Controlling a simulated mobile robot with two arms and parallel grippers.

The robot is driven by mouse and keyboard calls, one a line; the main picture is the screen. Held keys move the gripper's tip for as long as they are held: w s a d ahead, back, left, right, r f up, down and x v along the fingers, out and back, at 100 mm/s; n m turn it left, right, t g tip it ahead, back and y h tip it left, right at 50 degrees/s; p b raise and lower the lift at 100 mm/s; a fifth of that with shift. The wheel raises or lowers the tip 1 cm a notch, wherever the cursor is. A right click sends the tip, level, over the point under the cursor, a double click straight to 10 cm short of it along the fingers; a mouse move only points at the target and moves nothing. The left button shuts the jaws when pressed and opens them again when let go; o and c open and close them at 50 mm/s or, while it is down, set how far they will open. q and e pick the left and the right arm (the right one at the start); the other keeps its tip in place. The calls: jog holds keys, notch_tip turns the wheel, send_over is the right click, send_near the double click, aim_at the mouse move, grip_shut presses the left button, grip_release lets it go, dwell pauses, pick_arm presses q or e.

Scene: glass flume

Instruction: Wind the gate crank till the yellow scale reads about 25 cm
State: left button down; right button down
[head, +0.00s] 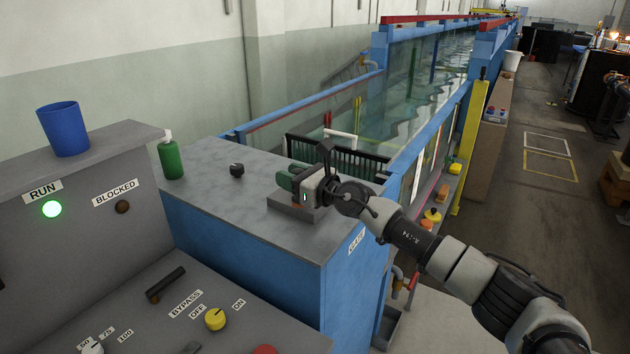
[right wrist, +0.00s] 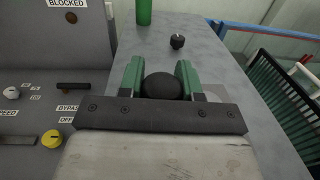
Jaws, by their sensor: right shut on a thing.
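My right gripper (head: 291,182) is above the grey top of the blue gate cabinet (head: 275,230). In the right wrist view, its green fingers (right wrist: 160,70) are shut on a round black knob (right wrist: 162,87), which I take for the crank's handle. The rest of the crank is hidden by the gripper. A grey block (head: 296,208) sits below the gripper on the cabinet top. A yellow upright strip (head: 470,150) stands on the flume's right side, and thinner yellow uprights show inside the glass; no scale reading is legible. My left gripper is out of view.
A small black knob (head: 237,170) and a green bottle (head: 170,158) stand on the cabinet top. A blue cup (head: 63,130) stands on the control console, where the green RUN lamp (head: 52,209) is lit. A black grating (head: 350,160) borders the cabinet's far side. The right floor is mostly open.

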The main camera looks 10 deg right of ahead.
jog(key=shift+w+a+r, duration=0.25)
jog(key=shift+w+a, duration=0.15)
jog(key=shift+a, duration=0.05)
jog(key=shift+w+a, duration=0.1)
jog(key=shift+w, duration=0.05)
